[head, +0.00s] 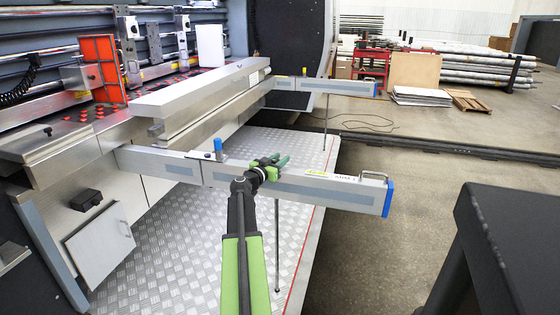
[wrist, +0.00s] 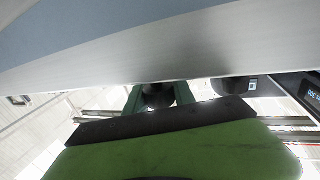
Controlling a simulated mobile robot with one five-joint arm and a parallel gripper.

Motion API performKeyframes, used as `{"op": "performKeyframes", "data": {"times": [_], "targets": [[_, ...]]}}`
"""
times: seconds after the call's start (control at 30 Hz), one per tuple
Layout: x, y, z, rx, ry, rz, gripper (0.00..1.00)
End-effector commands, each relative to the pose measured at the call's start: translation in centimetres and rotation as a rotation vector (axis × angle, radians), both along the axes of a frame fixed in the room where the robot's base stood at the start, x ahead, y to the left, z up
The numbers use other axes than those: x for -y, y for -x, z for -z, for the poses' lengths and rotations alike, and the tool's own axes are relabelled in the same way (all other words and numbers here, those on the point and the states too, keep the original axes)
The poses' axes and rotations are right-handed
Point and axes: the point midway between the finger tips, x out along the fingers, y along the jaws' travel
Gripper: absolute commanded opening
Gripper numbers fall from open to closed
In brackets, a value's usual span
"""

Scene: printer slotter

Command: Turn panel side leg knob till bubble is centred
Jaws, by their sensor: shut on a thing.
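The near beam (head: 290,187) is a silver side arm with a blue end cap, reaching out over the tread plate. A thin dark leg (head: 277,250) drops from it to a foot on the plate. My gripper (head: 268,165) is at the beam, above the line of the leg. In the wrist view, my gripper (wrist: 158,96) has its green fingers around a dark round knob (wrist: 158,90), close under the beam's edge. A small yellow-green patch (head: 316,173) on the beam's top may be the level; its bubble is too small to read.
A second, farther beam (head: 320,84) with its own leg (head: 326,120) extends at the back. The machine with a long silver cover (head: 200,90) fills the left. A black block (head: 515,235) stands at the right front. Open grey floor lies between.

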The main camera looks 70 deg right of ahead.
Motion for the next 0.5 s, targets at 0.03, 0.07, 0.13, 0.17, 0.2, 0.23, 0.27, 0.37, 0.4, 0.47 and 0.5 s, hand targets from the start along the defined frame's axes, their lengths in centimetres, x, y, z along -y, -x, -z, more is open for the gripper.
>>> {"op": "performKeyframes", "data": {"times": [0.03, 0.07, 0.13, 0.17, 0.2, 0.23, 0.27, 0.37, 0.4, 0.47, 0.5], "targets": [[0.19, 0.19, 0.01, 0.000, 0.000, 0.000, 0.00], [0.24, 0.21, 0.01, 0.000, 0.000, -0.002, 0.00], [0.30, 0.24, 0.00, 0.000, 0.000, -0.015, 0.00], [0.33, 0.23, 0.00, 0.000, 0.001, -0.024, 0.00], [0.33, 0.25, 0.00, 0.000, 0.001, -0.037, 0.00], [0.34, 0.21, -0.01, 0.000, 0.001, -0.050, 0.00], [0.33, 0.20, -0.01, 0.000, 0.001, -0.063, 0.00], [0.35, 0.07, -0.02, 0.000, 0.001, -0.124, 0.00], [0.37, 0.04, -0.03, 0.000, 0.001, -0.152, 0.00], [0.37, -0.13, -0.03, 0.000, 0.001, -0.201, 0.00], [0.40, -0.19, -0.04, -0.001, 0.001, -0.235, 0.00]]}}
